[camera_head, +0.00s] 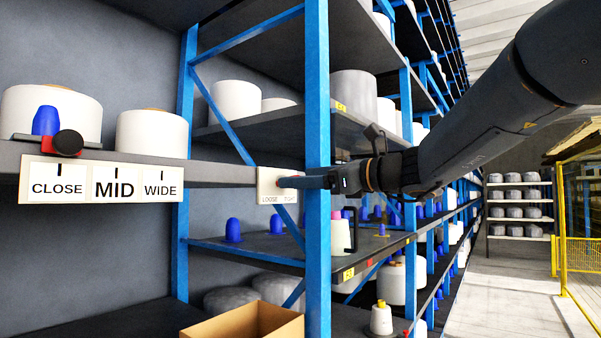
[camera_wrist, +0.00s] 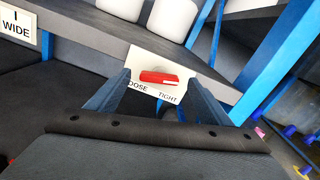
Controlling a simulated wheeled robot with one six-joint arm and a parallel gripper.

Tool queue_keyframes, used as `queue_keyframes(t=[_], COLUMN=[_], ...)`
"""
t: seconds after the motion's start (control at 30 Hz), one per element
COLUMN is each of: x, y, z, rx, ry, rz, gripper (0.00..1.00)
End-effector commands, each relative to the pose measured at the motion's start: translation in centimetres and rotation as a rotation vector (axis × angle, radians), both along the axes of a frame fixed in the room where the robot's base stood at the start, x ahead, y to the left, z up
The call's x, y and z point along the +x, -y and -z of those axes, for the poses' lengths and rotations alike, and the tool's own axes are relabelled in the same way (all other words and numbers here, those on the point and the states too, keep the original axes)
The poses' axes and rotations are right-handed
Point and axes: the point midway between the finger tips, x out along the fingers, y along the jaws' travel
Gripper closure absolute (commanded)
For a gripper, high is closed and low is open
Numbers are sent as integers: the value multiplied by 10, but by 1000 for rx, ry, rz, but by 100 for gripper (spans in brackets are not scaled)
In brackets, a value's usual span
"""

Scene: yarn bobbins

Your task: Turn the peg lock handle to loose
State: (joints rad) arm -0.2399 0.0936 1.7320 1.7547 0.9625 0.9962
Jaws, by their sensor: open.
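The peg lock handle (camera_wrist: 160,77) is a short red bar on a white plate (camera_wrist: 148,60) marked LOOSE on the left and TIGHT on the right. In the wrist view the bar lies nearly level across the picture, above the gap between the two words. My gripper (camera_wrist: 158,80) is open, with one blue-grey finger on each side of the handle. I cannot tell whether the fingers touch it. In the head view my gripper (camera_head: 290,182) reaches left to the plate (camera_head: 266,181), and its fingers mostly hide the handle.
A blue rack post (camera_head: 317,130) stands close beside my gripper. A CLOSE, MID, WIDE sign (camera_head: 101,180) hangs on the shelf edge at left, below a black knob (camera_head: 68,143). White bobbins (camera_head: 236,102) fill shelves. A cardboard box (camera_head: 243,322) sits below.

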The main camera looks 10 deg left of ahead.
Motion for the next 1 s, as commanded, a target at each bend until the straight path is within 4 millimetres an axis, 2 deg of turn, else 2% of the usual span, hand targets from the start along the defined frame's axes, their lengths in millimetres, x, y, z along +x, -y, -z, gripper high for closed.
queue_keyframes(t=[0.17, 0.43, 0.47, 0.7, 1.0], x=[5, 6, 6, 6, 6], y=[-13, -14, -14, -14, -14], z=[0, 1, 1, 1, 2], rx=[-1, -1, -1, -1, -13], ry=[-1, 0, 0, 0, 29], rz=[-1, 0, 0, 0, 0], gripper=[27, 27, 28, 68, 68])
